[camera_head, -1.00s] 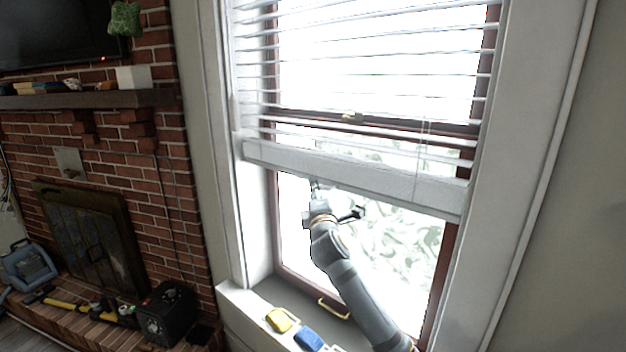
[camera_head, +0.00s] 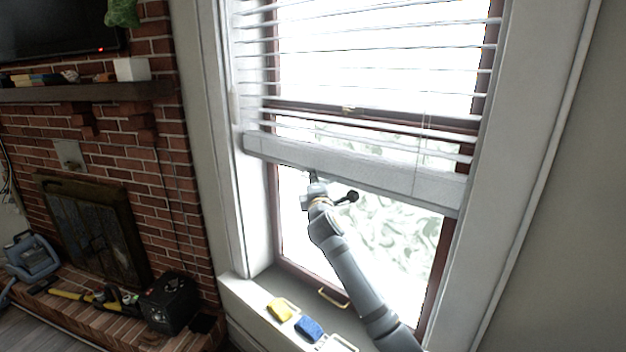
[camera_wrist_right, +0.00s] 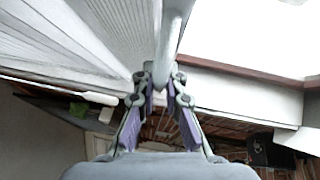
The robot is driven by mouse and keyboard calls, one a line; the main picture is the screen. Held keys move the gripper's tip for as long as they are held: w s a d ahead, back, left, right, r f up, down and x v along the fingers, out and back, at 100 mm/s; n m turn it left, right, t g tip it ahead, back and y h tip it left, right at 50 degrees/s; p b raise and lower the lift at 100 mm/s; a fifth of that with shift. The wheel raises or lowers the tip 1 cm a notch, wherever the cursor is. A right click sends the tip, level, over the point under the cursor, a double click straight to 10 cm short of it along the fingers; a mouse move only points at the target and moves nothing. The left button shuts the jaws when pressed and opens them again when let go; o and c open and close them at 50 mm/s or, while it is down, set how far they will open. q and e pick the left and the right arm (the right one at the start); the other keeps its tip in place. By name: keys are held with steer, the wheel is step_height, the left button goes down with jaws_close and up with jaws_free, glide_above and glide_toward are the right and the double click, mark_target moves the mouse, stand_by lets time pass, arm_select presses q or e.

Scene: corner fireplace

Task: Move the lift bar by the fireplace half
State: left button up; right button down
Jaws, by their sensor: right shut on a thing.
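The lift bar (camera_head: 340,167) is the thick white bottom rail of the window blind. It hangs across the window, a little above mid-height of the opening, and tilts down to the right in the head view. My right gripper (camera_head: 312,177) is at the bar's lower edge, left of its middle. In the right wrist view, my right gripper's fingers (camera_wrist_right: 160,88) are shut on a white bar part (camera_wrist_right: 170,40) of the blind. My left gripper is not in view.
White slats (camera_head: 370,55) stack above the bar. The sill below holds a yellow sponge (camera_head: 279,310) and a blue sponge (camera_head: 309,328). The brick fireplace (camera_head: 95,232) stands left, with a black box (camera_head: 168,303) on its hearth. White window trim borders both sides.

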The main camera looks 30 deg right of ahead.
steer(key=shift+f, duration=0.1)
step_height(320, 180, down, 9)
steer(key=b, duration=0.5)
steer(key=shift+b, duration=0.3)
steer(key=shift+r, duration=0.2)
steer(key=c, duration=1.4)
jaws_free()
steer(key=v, duration=1.2)
